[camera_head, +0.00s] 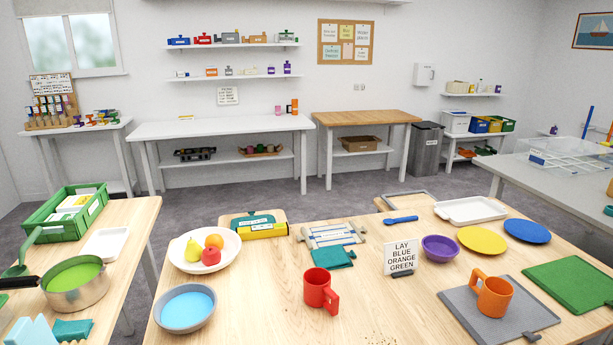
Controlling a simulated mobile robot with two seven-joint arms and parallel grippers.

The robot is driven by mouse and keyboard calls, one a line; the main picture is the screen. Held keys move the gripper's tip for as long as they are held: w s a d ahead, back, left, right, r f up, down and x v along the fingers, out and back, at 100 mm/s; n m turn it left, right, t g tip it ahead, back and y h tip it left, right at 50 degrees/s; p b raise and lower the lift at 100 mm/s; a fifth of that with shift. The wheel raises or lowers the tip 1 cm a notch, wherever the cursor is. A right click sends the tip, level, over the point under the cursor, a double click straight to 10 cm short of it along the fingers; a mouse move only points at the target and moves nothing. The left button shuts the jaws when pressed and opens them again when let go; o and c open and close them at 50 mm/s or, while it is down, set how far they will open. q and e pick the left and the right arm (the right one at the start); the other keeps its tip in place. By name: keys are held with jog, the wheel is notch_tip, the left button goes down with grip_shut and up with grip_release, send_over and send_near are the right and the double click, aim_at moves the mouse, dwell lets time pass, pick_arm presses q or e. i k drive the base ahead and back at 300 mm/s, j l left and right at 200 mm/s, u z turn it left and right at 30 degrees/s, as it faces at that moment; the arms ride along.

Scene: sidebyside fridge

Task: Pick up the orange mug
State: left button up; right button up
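The orange mug (494,297) stands upright at the front right of the wooden table, on a grey mat (462,318). Its handle points up and left in the picture. A red mug (319,291) stands apart from it near the table's front middle. Neither of my grippers shows in this view.
A small sign (401,257), purple bowl (439,248), yellow plate (482,240), blue plate (527,231) and green board (570,286) surround the mat. Bare wood (395,310) separates the two mugs.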

aim_at(496, 296)
jog(key=l+u, duration=0.2)
jog(key=l, duration=0.55)
jog(key=i+l+u, duration=0.2)
jog(key=l, duration=0.6)
jog(key=k+l+u, duration=0.2)
jog(key=l, duration=0.55)
jog(key=l+u, duration=0.2)
jog(key=l, duration=0.6)
